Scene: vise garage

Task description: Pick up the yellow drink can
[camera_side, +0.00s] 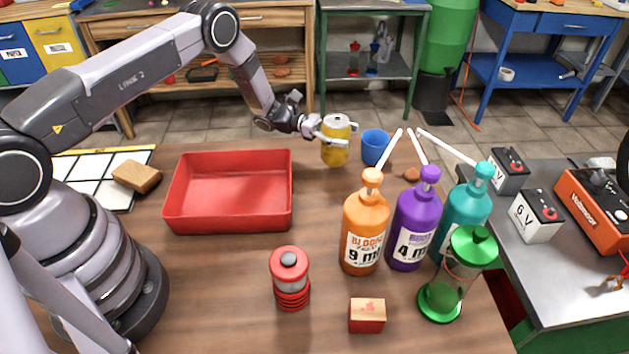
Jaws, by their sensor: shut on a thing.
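The yellow drink can (335,152) with a silver top stands upright near the far edge of the wooden table. My gripper (334,133) reaches it from the left, and its fingers are shut around the upper part of the can. One finger shows across the front of the can; the far finger is mostly hidden behind it. The can's bottom appears at or very near the table top; I cannot tell whether it touches.
A blue cup (375,147) stands just right of the can. A red tray (228,190) lies to the left. Pump bottles in orange (365,232), purple (414,230) and teal (467,205) stand front right. A red canister (290,279) and small box (367,315) are nearer.

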